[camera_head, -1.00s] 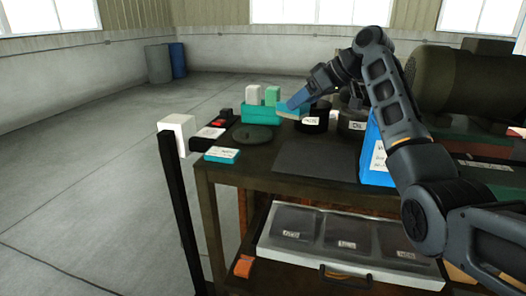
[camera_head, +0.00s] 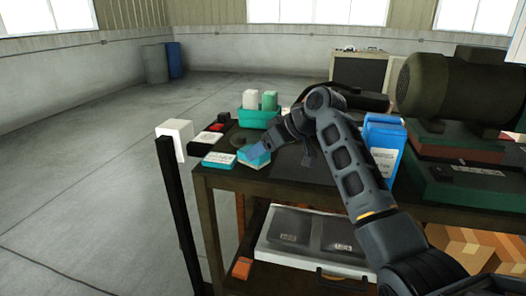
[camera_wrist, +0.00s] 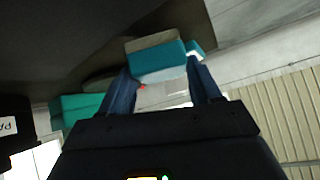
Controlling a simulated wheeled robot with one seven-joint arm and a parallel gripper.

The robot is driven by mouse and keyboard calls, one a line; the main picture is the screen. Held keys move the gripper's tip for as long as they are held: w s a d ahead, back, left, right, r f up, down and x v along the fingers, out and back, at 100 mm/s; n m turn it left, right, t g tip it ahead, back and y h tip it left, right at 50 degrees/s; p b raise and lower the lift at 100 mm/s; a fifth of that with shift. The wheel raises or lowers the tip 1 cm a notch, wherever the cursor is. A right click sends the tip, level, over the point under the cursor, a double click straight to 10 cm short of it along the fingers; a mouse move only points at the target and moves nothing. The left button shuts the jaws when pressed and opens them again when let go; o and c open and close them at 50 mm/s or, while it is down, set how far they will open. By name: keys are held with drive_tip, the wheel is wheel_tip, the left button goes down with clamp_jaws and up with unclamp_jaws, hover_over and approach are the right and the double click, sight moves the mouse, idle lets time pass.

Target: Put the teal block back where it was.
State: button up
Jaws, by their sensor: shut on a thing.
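My gripper (camera_head: 268,147) is shut on a teal block (camera_head: 252,160), with blue fingers on either side of it. The held block has a pale underside or label face and is at the front left corner of the table, just right of another teal block (camera_head: 219,160) with a white label. In the wrist view, the held block (camera_wrist: 158,58) shows between the two fingertips (camera_wrist: 163,82), and a second teal piece (camera_wrist: 196,47) shows just beyond it. I cannot tell whether the held block touches the table.
A teal bin (camera_head: 258,119) holding a white and a green block stands behind my gripper. Red-and-black and white-labelled items (camera_head: 206,139) lie at the left edge.

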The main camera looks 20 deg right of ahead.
drive_tip(key=shift+f, duration=0.5)
drive_tip(key=o, duration=1.4)
drive_tip(key=shift+d+r, duration=0.1)
drive_tip(key=v, duration=1.2)
drive_tip(key=shift+b, duration=0.4)
